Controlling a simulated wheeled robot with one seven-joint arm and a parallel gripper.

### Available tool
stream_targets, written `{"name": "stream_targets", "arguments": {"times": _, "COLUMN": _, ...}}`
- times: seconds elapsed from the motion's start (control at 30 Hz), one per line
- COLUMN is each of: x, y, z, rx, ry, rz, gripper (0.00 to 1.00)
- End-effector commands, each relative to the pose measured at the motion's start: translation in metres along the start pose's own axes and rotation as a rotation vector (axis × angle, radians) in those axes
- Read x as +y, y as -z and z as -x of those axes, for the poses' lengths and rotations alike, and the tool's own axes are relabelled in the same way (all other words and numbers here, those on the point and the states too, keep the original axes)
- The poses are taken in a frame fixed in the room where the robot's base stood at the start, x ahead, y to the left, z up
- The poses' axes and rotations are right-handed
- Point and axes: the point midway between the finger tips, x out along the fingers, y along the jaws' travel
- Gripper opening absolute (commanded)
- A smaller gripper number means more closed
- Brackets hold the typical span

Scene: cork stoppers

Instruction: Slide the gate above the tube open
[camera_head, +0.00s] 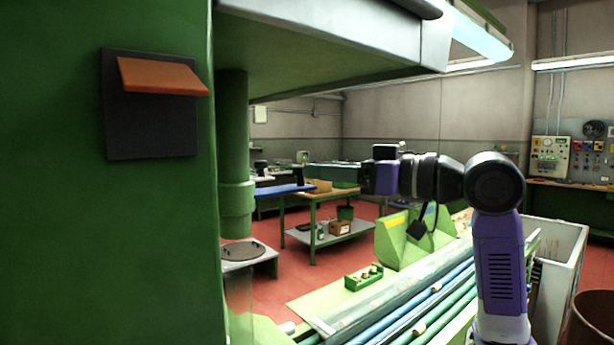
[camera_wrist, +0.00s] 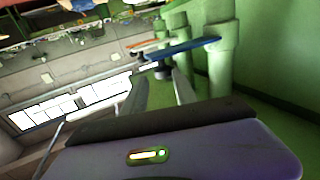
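A thick green vertical tube (camera_head: 235,130) stands at the left in the head view, with a wider collar low on it. A flat blue plate (camera_head: 283,190) sticks out to the right at the collar; it looks like the gate. In the wrist view a blue plate (camera_wrist: 185,47) juts from a green tube (camera_wrist: 222,60), and an orange plate (camera_wrist: 148,42) shows beyond it. My gripper (camera_head: 368,178) is raised right of the tube, apart from the plate. In the wrist view its fingers (camera_wrist: 158,90) are spread with nothing seen between them.
A green cabinet wall (camera_head: 100,240) fills the left, with an orange flap (camera_head: 160,77) on a dark panel. Below are blue and green rails (camera_head: 410,305) and a small green tray (camera_head: 363,278). A white bin (camera_head: 560,250) stands at right. A green worktable (camera_head: 335,230) stands behind.

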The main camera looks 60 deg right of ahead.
Motion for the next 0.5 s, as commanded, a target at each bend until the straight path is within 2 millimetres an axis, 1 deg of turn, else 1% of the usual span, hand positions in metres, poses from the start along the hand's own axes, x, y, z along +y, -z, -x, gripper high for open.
{"name": "stream_targets", "arguments": {"times": 0.1, "x": -0.0005, "y": -0.0001, "z": 0.0051, "rx": 0.000, "ry": 0.000, "rz": 0.001, "gripper": 0.34}}
{"name": "stream_targets", "arguments": {"times": 0.5, "x": -0.0009, "y": 0.0002, "z": 0.0050, "rx": 0.000, "ry": 0.002, "rz": 0.001, "gripper": 0.34}}
